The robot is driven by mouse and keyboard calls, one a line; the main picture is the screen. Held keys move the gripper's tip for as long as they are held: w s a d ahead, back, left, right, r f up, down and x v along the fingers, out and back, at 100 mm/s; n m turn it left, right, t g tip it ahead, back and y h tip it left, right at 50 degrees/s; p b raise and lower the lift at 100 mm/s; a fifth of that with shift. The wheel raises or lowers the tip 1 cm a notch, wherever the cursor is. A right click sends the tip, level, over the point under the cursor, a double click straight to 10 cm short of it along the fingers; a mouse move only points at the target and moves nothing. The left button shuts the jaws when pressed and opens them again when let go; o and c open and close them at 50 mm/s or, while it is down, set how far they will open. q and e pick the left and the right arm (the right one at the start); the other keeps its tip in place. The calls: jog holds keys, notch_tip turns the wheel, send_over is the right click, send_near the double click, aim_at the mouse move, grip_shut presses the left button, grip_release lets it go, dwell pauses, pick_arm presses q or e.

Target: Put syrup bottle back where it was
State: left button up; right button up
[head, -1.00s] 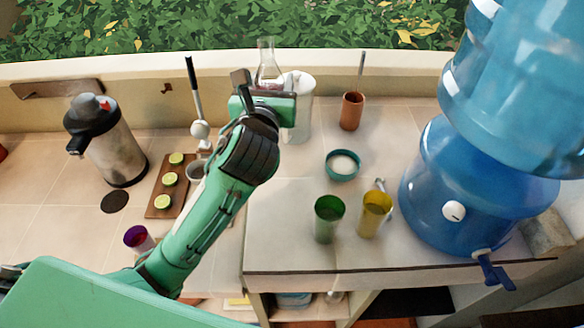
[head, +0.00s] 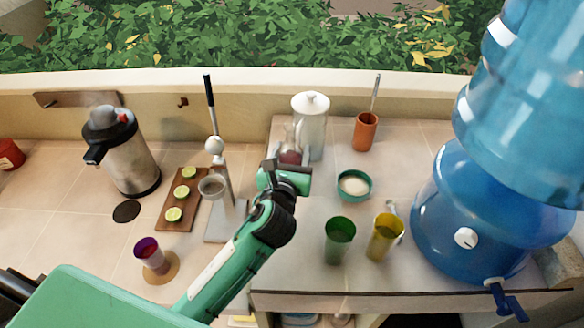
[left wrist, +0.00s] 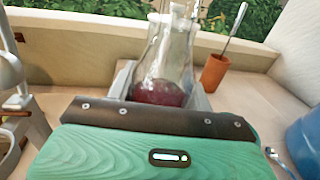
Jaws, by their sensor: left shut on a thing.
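The syrup bottle is a clear glass flask with dark red liquid in its bottom (head: 290,157). It also shows upright in the left wrist view (left wrist: 165,62). My left gripper (head: 288,166) is shut on the bottle, with a finger on each side of its lower part in the left wrist view. The bottle is at the left part of the raised counter (head: 300,225), in front of the white lidded jar (head: 314,125). The gripper hides the bottle's base, so I cannot tell whether it touches the counter. My right gripper is not in view.
A teal bowl (head: 354,186), green cup (head: 339,239), yellow cup (head: 385,238) and brown pot (head: 365,132) stand to the right. A lever press (head: 214,145) and a board with limes (head: 175,212) are left. The large blue water dispenser (head: 470,225) fills the far right.

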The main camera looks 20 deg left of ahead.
pick_arm(q)
jog(key=shift+f, duration=2.55)
jog(key=shift+f, duration=0.2)
jog(key=o, duration=1.3)
jog(key=shift+r, duration=0.1)
jog(key=s+b, duration=0.1)
jog(key=s, duration=0.2)
jog(key=s+d+b, duration=0.1)
jog(key=s, duration=0.3)
jog(key=s+b, duration=0.1)
jog(key=s, duration=0.2)
jog(key=shift+s+d, duration=0.15)
jog(key=shift+s, duration=0.25)
jog(key=shift+s+r, duration=0.1)
jog(key=shift+s, duration=0.5)
